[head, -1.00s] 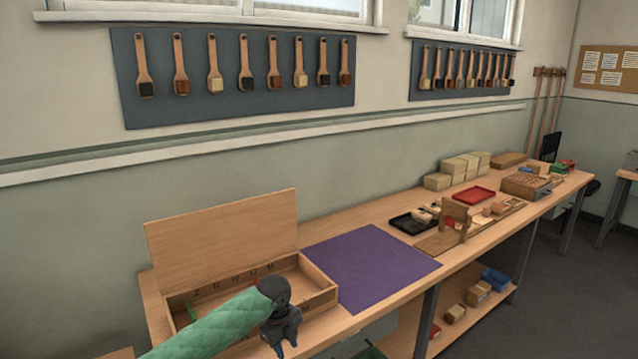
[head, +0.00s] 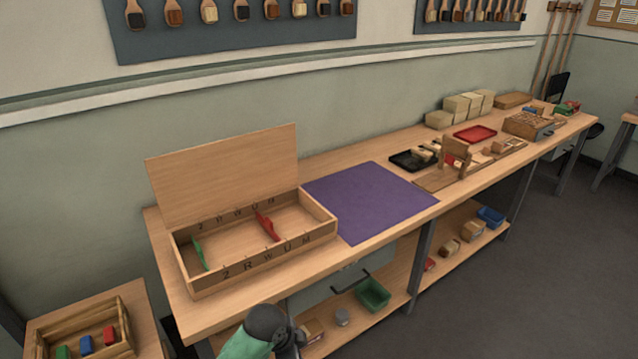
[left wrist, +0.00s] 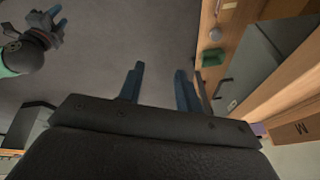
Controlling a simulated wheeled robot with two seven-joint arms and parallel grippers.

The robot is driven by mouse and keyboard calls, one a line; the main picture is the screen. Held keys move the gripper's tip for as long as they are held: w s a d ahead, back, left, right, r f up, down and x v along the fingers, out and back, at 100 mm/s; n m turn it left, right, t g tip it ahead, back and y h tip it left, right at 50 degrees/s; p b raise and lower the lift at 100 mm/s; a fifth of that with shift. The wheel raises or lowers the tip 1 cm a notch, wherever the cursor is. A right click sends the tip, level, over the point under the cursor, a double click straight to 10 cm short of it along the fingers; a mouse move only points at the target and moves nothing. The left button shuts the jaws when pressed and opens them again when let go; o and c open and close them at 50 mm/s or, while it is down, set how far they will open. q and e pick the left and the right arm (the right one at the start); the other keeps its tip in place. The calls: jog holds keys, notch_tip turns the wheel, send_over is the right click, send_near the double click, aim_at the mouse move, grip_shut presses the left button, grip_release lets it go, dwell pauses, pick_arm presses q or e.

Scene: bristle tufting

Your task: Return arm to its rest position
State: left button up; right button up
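My left arm, with a green sleeve and a dark wrist (head: 266,322), is at the bottom edge of the head view, low in front of the bench; its fingers are cut off there. In the left wrist view my left gripper (left wrist: 160,85) has two blue fingers apart with nothing between them. My right gripper (left wrist: 56,27) shows at the upper left of that view, its fingers apart and empty over the grey floor. The open wooden box (head: 272,259) stands on the bench, with a green piece (head: 199,255) and a red piece (head: 267,225) upright inside.
The bench front edge and lower shelf, with a green bin (head: 373,294), are close to my left arm. A purple mat (head: 370,200) lies bare beside the box. A small crate (head: 124,322) with coloured blocks is at lower left. Open floor (head: 540,270) lies at right.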

pick_arm(q)
jog(key=s+a+n+t+y, duration=0.1)
jog(key=s+a+n+y, duration=0.1)
jog(key=s+a+n, duration=0.75)
jog(key=s+a+n+y, duration=0.1)
jog(key=s+a+n, duration=0.5)
jog(key=s, duration=0.7)
jog(key=s+d+f+g, duration=0.1)
jog(key=s+f, duration=0.1)
jog(key=f, duration=1.6)
jog(key=s+d+f+m+g, duration=0.1)
jog(key=s+d+f, duration=0.1)
jog(key=f, duration=1.6)
jog(key=shift+f, duration=0.15)
